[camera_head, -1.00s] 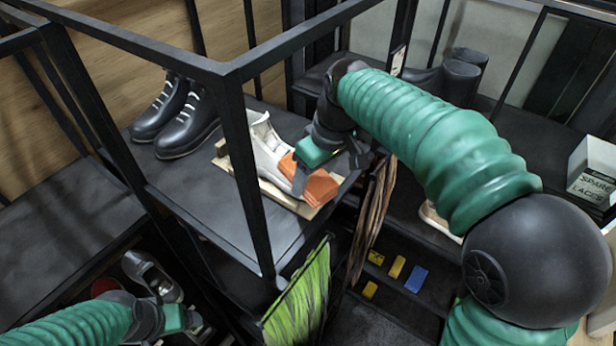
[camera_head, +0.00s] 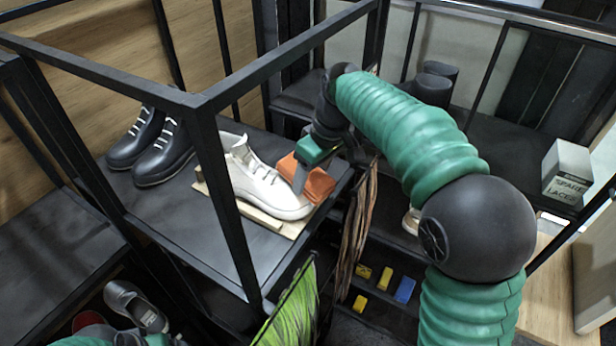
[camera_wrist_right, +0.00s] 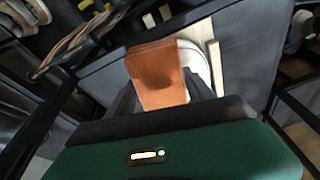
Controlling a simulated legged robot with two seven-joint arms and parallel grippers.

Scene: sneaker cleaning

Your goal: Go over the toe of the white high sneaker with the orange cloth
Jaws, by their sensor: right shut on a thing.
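The white high sneaker (camera_head: 262,187) lies on a pale wooden board (camera_head: 240,213) on the dark shelf, its toe pointing to the lower right. My right gripper (camera_head: 300,182) is shut on the orange cloth (camera_head: 318,184), which hangs at the sneaker's right side near the toe. In the right wrist view the cloth (camera_wrist_right: 156,75) covers part of the sneaker (camera_wrist_right: 196,62). I cannot tell whether the cloth touches the shoe. My left arm shows at the lower left, with its fingers out of the picture.
Black boots (camera_head: 160,150) stand left of the sneaker on the same shelf. A black frame post (camera_head: 228,215) stands in front. Green bristles or fabric (camera_head: 290,310) hang below the shelf edge. A spare laces box (camera_head: 567,172) is at the right.

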